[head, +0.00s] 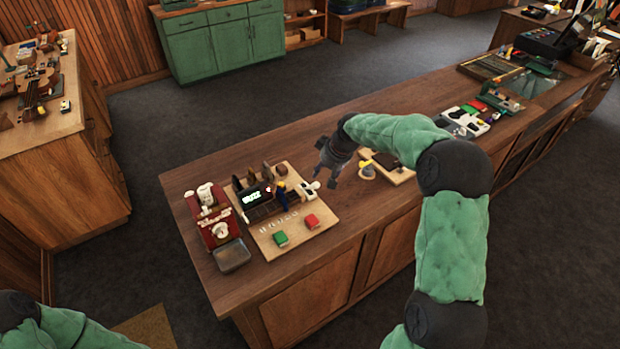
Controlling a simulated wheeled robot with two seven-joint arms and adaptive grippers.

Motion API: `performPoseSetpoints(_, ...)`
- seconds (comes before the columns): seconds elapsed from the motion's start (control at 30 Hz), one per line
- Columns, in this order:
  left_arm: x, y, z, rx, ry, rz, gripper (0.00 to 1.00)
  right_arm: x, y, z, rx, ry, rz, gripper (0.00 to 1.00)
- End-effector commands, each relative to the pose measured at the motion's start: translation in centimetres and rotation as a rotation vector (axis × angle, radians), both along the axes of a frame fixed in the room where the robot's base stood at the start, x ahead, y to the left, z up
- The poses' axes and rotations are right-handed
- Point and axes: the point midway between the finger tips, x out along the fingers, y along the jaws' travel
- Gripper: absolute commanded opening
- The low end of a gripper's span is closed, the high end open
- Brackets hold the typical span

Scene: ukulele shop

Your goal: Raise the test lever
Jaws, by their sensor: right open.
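A light wooden test board (290,246) lies on the counter. My right gripper (325,176) is open and empty, above the counter just right of the board's back right corner. My left arm shows at the lower left, its gripper out of view.
A red device (212,222) and a grey tray (232,256) sit left of the board.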

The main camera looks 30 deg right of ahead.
Motion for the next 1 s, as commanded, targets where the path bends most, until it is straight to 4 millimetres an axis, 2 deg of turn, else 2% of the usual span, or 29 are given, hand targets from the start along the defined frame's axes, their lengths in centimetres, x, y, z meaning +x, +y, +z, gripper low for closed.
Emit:
performPoseSetpoints(0.6,-0.1,0.0,-0.1,0.000,0.001,0.000,0.40,3.5,0.8,-8.5,0.001,0.002,0.002,0.46)
performPoseSetpoints(0.8,0.0,0.0,-0.1,0.000,0.001,0.000,0.40,4.0,0.9,-9.7,0.000,0.001,0.001,0.46)
performPoseSetpoints(1.0,0.0,0.0,-0.1,0.000,0.001,0.000,0.40,4.0,0.9,-9.8,0.000,0.000,0.000,0.46)
